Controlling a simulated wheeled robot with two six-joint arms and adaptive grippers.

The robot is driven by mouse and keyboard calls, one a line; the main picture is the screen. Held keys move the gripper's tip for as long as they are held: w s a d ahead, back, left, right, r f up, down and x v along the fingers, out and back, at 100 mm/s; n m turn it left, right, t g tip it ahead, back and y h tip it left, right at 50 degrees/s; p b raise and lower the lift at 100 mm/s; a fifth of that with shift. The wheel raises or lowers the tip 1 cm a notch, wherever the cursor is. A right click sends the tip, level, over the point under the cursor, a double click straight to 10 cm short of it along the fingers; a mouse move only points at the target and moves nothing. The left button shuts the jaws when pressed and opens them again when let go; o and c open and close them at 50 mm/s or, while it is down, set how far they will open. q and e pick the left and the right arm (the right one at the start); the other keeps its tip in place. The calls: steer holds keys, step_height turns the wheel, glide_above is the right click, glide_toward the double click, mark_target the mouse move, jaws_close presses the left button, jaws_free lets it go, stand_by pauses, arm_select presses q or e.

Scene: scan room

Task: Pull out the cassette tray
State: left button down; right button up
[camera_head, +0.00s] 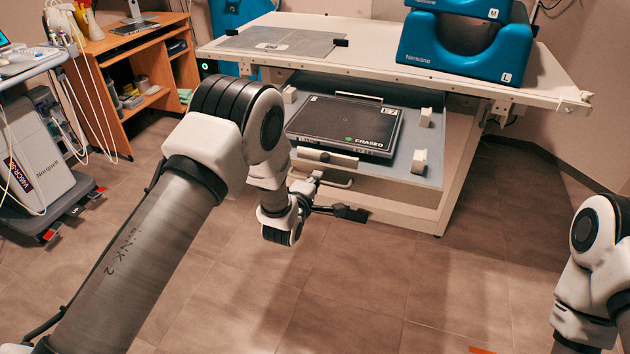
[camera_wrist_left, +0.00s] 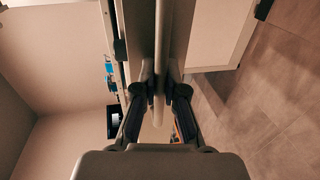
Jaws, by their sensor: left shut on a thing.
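The cassette tray (camera_head: 372,180) is a grey-blue drawer under the table top, standing partly out at the front. A black cassette marked "ERASED" (camera_head: 345,124) lies in it. The tray's pale bar handle (camera_head: 335,182) is at its front edge, and it also shows as an upright bar in the left wrist view (camera_wrist_left: 158,75). My left gripper (camera_head: 324,194) is at this handle. In the left wrist view its two fingers (camera_wrist_left: 158,97) are on either side of the bar, shut on it. My right arm shows at the right edge; its gripper is out of view.
The white exam table (camera_head: 380,68) overhangs the tray. Blue positioning blocks (camera_head: 465,50) and a grey plate (camera_head: 283,41) lie on it. A wooden desk (camera_head: 140,45) and a wheeled unit (camera_head: 35,150) stand at left. The floor in front of the tray is clear.

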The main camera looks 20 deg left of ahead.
arm_select(q)
steer(key=shift+w+r, duration=0.1)
steer(key=c, duration=1.5)
jaws_free()
steer(key=v, duration=1.2)
